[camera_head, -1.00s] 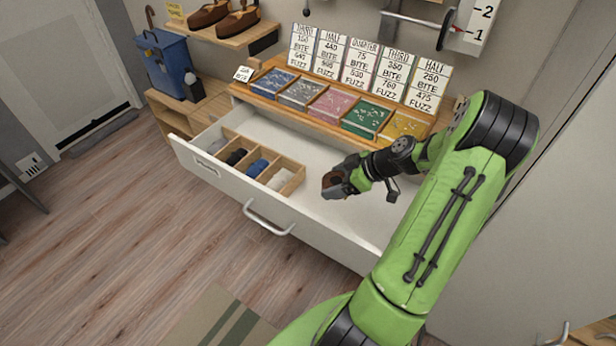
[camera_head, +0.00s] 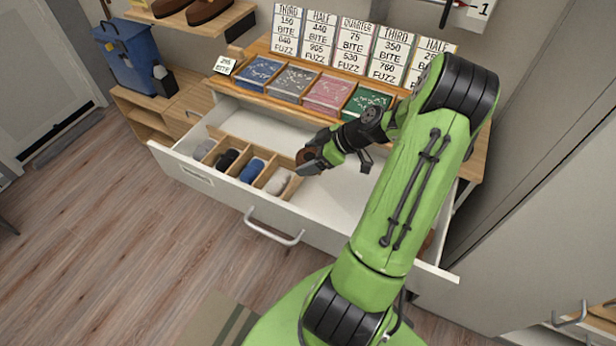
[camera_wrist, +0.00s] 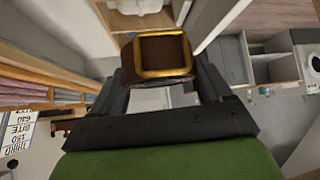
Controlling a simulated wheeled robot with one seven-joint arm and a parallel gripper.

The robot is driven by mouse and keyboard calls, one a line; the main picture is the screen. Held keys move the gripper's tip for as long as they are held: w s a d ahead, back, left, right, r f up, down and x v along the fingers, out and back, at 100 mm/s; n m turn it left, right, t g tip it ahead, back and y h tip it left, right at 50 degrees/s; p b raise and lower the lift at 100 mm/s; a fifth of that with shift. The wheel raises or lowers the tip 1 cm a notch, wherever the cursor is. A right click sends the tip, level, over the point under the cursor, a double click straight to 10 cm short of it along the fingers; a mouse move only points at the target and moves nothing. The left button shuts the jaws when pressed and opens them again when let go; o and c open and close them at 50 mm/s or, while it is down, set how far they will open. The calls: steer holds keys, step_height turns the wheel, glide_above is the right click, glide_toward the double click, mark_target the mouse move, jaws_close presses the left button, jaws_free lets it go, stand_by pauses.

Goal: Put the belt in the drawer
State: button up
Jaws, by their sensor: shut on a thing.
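The belt (camera_wrist: 163,54) is brown with a gold square buckle and sits between my gripper's fingers in the wrist view. In the head view the brown belt (camera_head: 304,155) shows as a small coil at the fingertips. My gripper (camera_head: 309,160) is shut on it. The white drawer (camera_head: 345,197) is pulled open, and my gripper is over it, near the right end of a wooden divider (camera_head: 285,157). The divider's compartments hold rolled items: grey, black, blue and whitish. The drawer floor right of the divider looks bare where it shows; my arm hides part of it.
A wooden top with colored trays (camera_head: 328,92) and upright number cards (camera_head: 333,40) stands behind the drawer. A blue bin (camera_head: 127,58) is on a low shelf at left. A tall grey cabinet (camera_head: 540,170) stands at right. The drawer handle (camera_head: 272,229) juts out in front.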

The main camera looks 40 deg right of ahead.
steer(key=shift+s+f+b, duration=0.15)
steer(key=shift+f+b, duration=0.25)
steer(key=shift+f, duration=0.3)
steer(key=f+b, duration=1)
steer(key=f, duration=0.7)
steer(key=shift+w+f, duration=0.1)
steer(key=shift+w, duration=0.1)
steer(key=o, duration=1.1)
steer(key=p+v, duration=0.3)
steer(key=v, duration=0.9)
steer(key=w+a+r+m+g+h, duration=0.1)
steer(key=a+r+g+h, duration=0.1)
steer(key=a+r, duration=0.6)
steer(key=w+a+r+m+g+h, duration=0.1)
steer(key=w+a+r+g, duration=0.3)
steer(key=a, duration=0.6)
steer(key=s+a+r+m+t, duration=0.1)
steer(key=s+a+r, duration=0.1)
steer(key=s+a, duration=0.1)
steer(key=s+a+r+m+t+h, duration=0.1)
steer(key=s+a+r+m, duration=0.1)
steer(key=s, duration=0.4)
steer(key=s+a+r+m+t, duration=0.1)
steer(key=s+a+r+t, duration=0.1)
steer(key=s+a+r, duration=0.2)
steer(key=shift+s+a+h, duration=0.25)
steer(key=shift+h, duration=0.15)
